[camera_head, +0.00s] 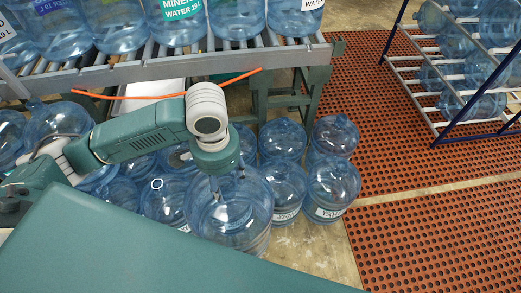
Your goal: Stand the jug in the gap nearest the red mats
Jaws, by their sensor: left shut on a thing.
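A clear blue jug (232,222) is below my left gripper (226,185), in the lower middle of the head view. The gripper points down at the jug's top and is shut on it; the fingers are partly hidden by the wrist. The jug looks upright and overlaps other floor jugs in the picture; I cannot tell whether it touches the floor. The red mats (405,145) cover the floor at the right. Jugs line the conveyor (150,68) at the top. I cannot clearly pick out a gap among the jugs. My right gripper is not in view.
Several floor jugs (332,185) stand right of the held jug, beside the mats. More (165,198) stand at its left. An orange strip (165,97) runs before the conveyor. A blue-and-white rack (455,75) with jugs stands on the mats.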

